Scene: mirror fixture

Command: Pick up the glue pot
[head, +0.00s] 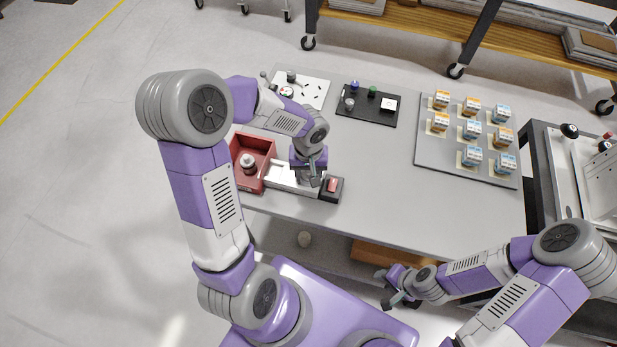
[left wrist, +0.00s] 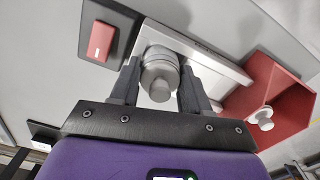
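A grey and white round pot with a ridged neck (left wrist: 160,72), which looks like the glue pot, stands between the fingers of my left gripper (left wrist: 160,82) in the left wrist view. The fingers flank it closely; whether they press on it I cannot tell. In the head view my left gripper (head: 310,178) is over the right end of the white tray (head: 280,174), and it hides the pot. A similar white-topped pot (head: 248,161) sits in the red bin (head: 264,143); it also shows in the left wrist view (left wrist: 264,116). My right gripper (head: 390,290) is open and empty in front of the table.
A black tray (head: 328,196) with a red block (head: 332,185) adjoins the white tray. A white board (head: 312,89) and a dark board (head: 372,116) with small parts lie behind. A grey board (head: 440,169) holds several small boxes. The table's middle is clear.

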